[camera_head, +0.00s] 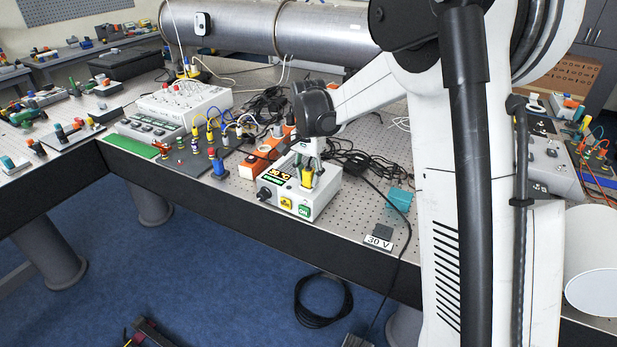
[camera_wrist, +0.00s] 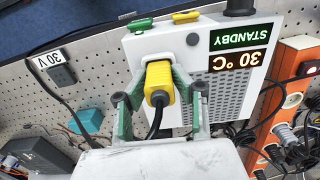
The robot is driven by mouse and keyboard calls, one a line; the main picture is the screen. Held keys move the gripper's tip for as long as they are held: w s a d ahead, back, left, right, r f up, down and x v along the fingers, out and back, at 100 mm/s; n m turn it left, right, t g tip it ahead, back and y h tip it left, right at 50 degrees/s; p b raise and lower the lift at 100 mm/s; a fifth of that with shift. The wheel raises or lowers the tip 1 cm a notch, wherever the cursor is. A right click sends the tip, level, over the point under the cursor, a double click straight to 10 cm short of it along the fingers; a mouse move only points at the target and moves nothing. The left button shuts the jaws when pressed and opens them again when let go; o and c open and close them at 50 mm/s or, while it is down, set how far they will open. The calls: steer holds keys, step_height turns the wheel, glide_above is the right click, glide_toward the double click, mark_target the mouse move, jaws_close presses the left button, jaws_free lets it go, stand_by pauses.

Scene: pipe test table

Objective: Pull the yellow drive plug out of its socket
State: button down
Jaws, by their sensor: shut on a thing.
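The yellow drive plug (camera_wrist: 160,78) has a black cable (camera_wrist: 154,122) trailing back from it toward my wrist. It also shows in the head view (camera_head: 307,178). My gripper (camera_wrist: 161,86) is shut on the plug, with one green-padded finger on each side. The box shows in the wrist view (camera_wrist: 222,96) with "30 °C" and "STANDBY" displays. The plug is at the box; the socket is hidden, so I cannot tell how deep the plug sits.
An orange power strip (camera_wrist: 287,92) stands beside the box with several plugs and dark cables. A "30 V" label (camera_wrist: 50,60), a small dark block (camera_wrist: 65,76) and a teal block (camera_wrist: 88,121) are on the perforated table. A large metal pipe (camera_head: 325,30) lies behind.

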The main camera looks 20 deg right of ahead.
mark_target(308, 169)
steer(key=shift+r+p, duration=0.65)
steer(key=shift+r, duration=1.1)
